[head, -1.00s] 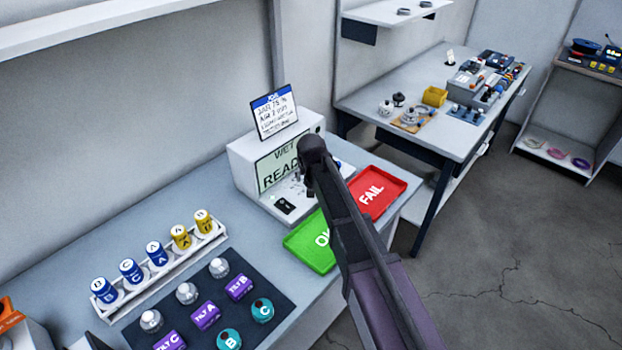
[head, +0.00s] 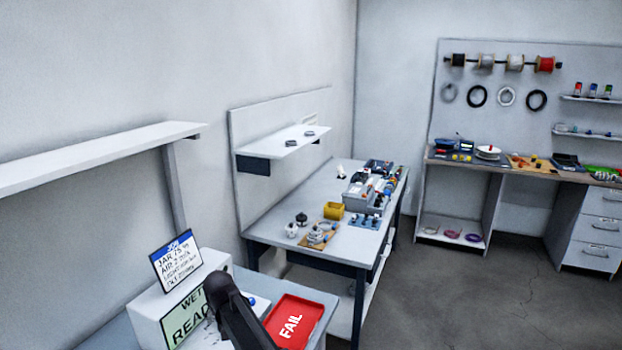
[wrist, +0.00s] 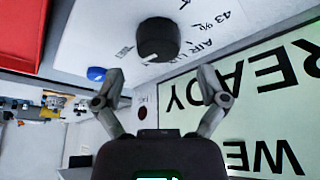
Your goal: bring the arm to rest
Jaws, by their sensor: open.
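My gripper (wrist: 162,82) is open in the wrist view, with its two fingers spread apart and nothing between them. A black knob (wrist: 158,40) on the white instrument lies just beyond the fingertips. I cannot tell whether the fingers touch anything. In the head view my dark arm crosses the front of the white instrument (head: 150,310), and the gripper itself is hidden there. The instrument's green display (head: 188,312) reads "WET" and "READY", partly covered by my arm. The display also shows large in the wrist view (wrist: 270,100).
A red FAIL tray (head: 306,312) sits right of my arm. A sign card (head: 176,262) stands on the instrument. A second bench (head: 285,228) with small parts stands behind, and a shelf (head: 90,158) hangs at left. Open floor (head: 450,290) lies at right.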

